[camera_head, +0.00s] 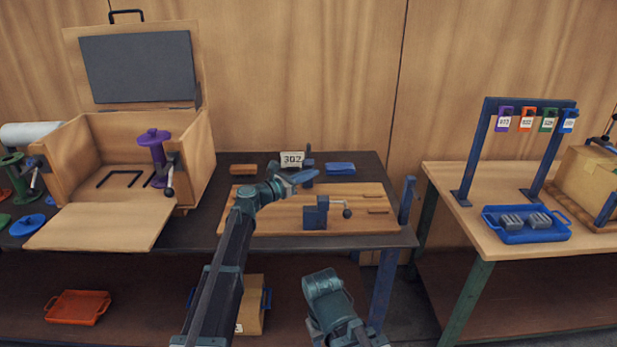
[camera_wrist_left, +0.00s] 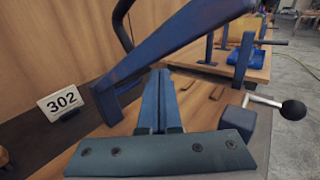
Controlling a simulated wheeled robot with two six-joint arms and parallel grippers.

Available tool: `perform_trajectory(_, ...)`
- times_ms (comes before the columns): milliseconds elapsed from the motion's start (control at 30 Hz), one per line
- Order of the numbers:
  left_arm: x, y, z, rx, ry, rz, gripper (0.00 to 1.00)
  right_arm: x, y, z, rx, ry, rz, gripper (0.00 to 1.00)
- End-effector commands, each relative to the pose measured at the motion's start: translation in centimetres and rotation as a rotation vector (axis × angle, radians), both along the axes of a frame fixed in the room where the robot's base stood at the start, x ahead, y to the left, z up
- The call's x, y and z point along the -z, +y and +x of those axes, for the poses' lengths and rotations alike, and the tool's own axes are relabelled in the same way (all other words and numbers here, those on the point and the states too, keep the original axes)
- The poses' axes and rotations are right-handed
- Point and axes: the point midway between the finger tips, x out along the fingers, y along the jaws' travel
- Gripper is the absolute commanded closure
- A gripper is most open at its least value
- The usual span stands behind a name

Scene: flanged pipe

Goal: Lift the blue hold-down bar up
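The blue hold-down bar (camera_head: 303,176) is by the back edge of the wooden board, near the 302 sign. In the left wrist view the bar (camera_wrist_left: 180,45) slants up to the right from a blue post (camera_wrist_left: 107,103). My left gripper (camera_head: 288,186) is at the bar in the head view. In the wrist view its two fingers (camera_wrist_left: 158,76) lie side by side, shut, with tips just below the bar in the picture. Nothing shows between them, and I cannot tell whether they touch the bar. My right gripper is not in view; only part of that arm shows.
A blue block with a crank and ball knob (camera_head: 316,214) stands on the wooden board (camera_head: 262,222), right of my left gripper. The 302 sign (camera_head: 292,159) stands behind. An open wooden box (camera_head: 190,150) is at left. A blue tray (camera_head: 525,236) sits on the right table.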

Motion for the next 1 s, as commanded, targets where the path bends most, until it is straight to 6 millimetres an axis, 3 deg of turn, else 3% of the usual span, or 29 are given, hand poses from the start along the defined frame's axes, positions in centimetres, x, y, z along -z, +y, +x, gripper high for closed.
perform_trajectory(167, -1.4, 0.0, 0.4, 0.000, 0.000, -0.001, 1.00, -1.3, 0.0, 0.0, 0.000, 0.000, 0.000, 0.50)
perform_trajectory(633, -1.6, 0.0, 0.5, -0.001, 0.000, -0.001, 1.00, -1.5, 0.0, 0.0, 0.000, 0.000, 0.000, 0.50)
perform_trajectory(1000, -3.7, 0.1, 1.6, -0.001, 0.000, -0.001, 1.00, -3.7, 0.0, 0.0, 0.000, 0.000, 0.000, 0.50)
